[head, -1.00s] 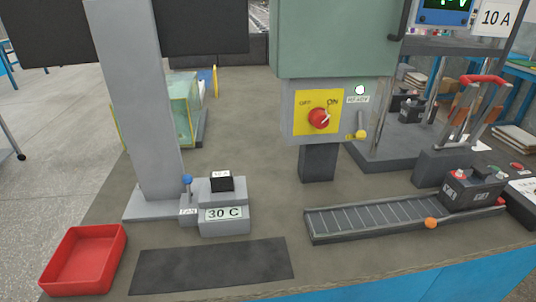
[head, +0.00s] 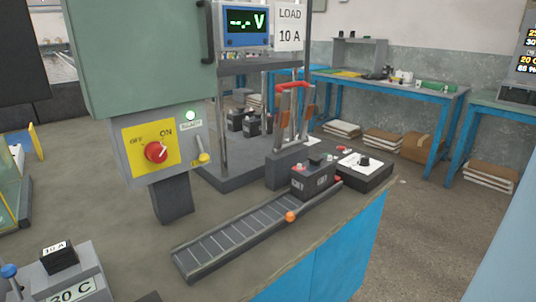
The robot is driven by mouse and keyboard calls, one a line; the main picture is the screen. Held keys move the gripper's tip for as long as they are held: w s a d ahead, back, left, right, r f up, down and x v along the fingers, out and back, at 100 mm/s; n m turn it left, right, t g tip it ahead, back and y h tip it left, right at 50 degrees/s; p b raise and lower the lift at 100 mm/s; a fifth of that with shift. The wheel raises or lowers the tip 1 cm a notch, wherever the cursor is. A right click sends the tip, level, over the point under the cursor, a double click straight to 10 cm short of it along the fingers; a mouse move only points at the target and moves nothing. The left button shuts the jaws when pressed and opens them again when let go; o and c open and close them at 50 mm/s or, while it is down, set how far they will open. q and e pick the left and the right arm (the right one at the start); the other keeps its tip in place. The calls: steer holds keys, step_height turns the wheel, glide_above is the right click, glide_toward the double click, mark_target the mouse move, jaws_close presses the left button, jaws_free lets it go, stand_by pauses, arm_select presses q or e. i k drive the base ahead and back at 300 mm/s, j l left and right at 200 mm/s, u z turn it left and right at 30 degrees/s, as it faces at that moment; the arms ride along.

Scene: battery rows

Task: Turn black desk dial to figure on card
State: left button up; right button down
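A black dial (head: 364,161) sits on the white top of a low black box (head: 367,175) at the right end of the bench. Its marks and pointer are too small to read. A white card (head: 289,27) reading "LOAD 10 A" hangs at the top, beside a blue meter (head: 246,25) with a green "V" display. Neither of my grippers is in view.
A dark battery (head: 314,180) stands on the roller track (head: 238,235), left of the dial box. A red-handled fixture (head: 290,125) stands behind. A red switch (head: 156,152) sits on a yellow plate. Open floor (head: 420,235) lies right of the bench.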

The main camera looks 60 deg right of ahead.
mark_target(363, 160)
steer(key=z, duration=2.2)
